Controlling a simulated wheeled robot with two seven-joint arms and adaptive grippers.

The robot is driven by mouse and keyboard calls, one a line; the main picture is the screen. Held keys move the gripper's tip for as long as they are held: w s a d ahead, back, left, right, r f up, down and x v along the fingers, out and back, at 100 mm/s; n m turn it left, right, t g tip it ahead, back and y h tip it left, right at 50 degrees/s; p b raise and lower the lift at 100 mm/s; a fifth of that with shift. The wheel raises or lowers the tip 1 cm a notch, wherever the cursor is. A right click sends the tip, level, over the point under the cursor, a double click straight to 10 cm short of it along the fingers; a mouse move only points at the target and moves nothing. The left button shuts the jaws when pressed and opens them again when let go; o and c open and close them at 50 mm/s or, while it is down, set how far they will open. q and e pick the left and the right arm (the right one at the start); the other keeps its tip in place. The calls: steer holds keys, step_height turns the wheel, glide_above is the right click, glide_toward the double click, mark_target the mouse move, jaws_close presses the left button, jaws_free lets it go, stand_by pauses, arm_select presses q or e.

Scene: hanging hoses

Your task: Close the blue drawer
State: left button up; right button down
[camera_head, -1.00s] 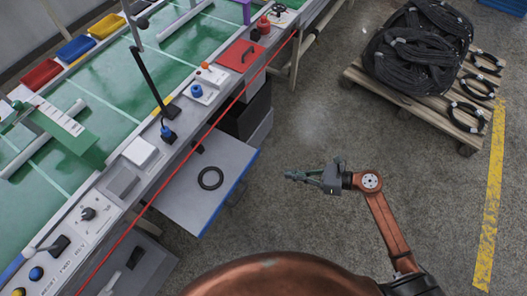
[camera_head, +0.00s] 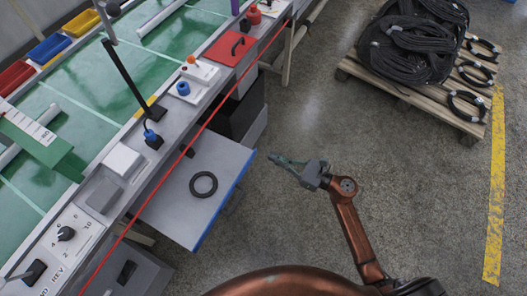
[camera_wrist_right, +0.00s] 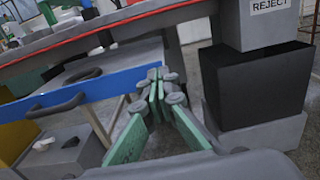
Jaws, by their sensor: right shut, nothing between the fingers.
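The blue drawer (camera_head: 194,190) is pulled out from under the bench, with a grey inside and a blue front edge. A black ring (camera_head: 203,184) lies in it. My right gripper (camera_head: 275,158) is shut and empty, to the right of the drawer's blue front and apart from it. In the right wrist view the blue front (camera_wrist_right: 100,88) with its dark handle (camera_wrist_right: 55,105) runs across the left half, and the green fingers of my right gripper (camera_wrist_right: 157,78) show near its right end. My left gripper is not in view.
The bench (camera_head: 110,110) has a green top, switches and a red cord along its edge. A black box (camera_head: 237,115) stands under it beyond the drawer. A pallet (camera_head: 420,100) with black hoses stands at the upper right. The floor right of the drawer is clear.

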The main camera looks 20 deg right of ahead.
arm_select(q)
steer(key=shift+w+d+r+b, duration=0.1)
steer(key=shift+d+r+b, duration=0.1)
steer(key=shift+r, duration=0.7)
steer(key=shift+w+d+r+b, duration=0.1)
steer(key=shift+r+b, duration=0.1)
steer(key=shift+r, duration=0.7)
arm_select(e)
steer(key=shift+x, duration=2.25)
steer(key=shift+w, duration=0.1)
